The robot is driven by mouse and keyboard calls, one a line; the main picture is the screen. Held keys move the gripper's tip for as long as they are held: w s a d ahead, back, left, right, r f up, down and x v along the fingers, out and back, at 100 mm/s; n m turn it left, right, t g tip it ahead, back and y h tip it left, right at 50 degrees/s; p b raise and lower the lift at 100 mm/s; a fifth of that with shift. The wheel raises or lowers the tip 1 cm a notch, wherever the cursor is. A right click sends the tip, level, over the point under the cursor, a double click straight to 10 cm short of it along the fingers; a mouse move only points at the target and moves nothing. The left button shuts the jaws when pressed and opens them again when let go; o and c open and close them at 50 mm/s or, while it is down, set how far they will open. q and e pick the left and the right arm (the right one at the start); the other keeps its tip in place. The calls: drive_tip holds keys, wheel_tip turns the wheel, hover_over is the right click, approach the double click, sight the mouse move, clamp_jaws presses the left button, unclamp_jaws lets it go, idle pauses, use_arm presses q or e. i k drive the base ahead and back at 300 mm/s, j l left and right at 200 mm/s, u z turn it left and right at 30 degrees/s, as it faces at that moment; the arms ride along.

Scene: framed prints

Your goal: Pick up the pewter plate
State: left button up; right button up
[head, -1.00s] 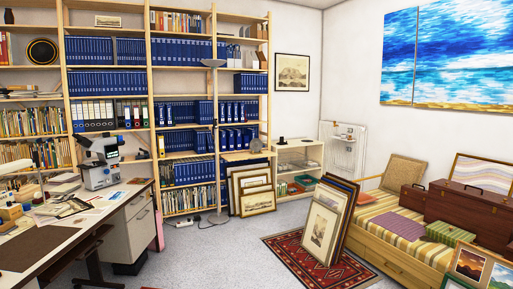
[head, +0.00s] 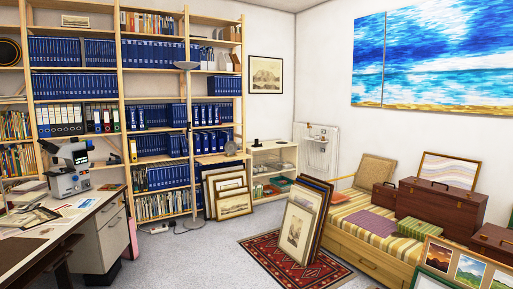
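A small round grey disc (head: 230,148), which looks like the pewter plate, stands on edge at the right end of the bookcase, at about mid height. It is small and far off, so its material is hard to tell. Neither of my grippers is in view.
Framed prints (head: 232,204) lean below the disc. More frames (head: 297,232) stand on a red patterned rug (head: 265,250). A floor lamp (head: 192,150) stands before the bookcase. A desk (head: 85,225) is at left, a striped daybed (head: 345,207) at right. Grey floor (head: 200,255) between is clear.

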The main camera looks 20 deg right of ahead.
sight(230, 146)
drive_tip(key=z, duration=0.95)
drive_tip(key=i+u, duration=0.2)
drive_tip(key=i, duration=0.5)
drive_tip(key=i+l+u, duration=0.25)
drive_tip(key=i, duration=0.4)
drive_tip(key=i+u, duration=0.35)
drive_tip(key=i, duration=1.2)
drive_tip(key=i+z, duration=0.25)
drive_tip(key=i, duration=0.55)
drive_tip(key=i+j+z, duration=0.2)
drive_tip(key=i, duration=0.6)
drive_tip(key=i+u, duration=0.15)
drive_tip(key=i, duration=0.35)
drive_tip(key=i+l+u, duration=0.15)
drive_tip(key=i, duration=0.35)
drive_tip(key=i+l+u, duration=0.2)
drive_tip(key=i, duration=0.35)
drive_tip(key=i+z, duration=0.2)
drive_tip(key=i, duration=0.25)
drive_tip(key=i+j+z, duration=0.15)
drive_tip(key=i, duration=0.35)
drive_tip(key=i+j+z, duration=0.2)
drive_tip(key=i, duration=0.25)
drive_tip(key=i+l+z, duration=0.1)
drive_tip(key=i+z, duration=0.6)
drive_tip(key=i, duration=0.15)
drive_tip(key=i+j+z, duration=0.1)
drive_tip(key=i+z, duration=0.25)
drive_tip(key=i, duration=0.05)
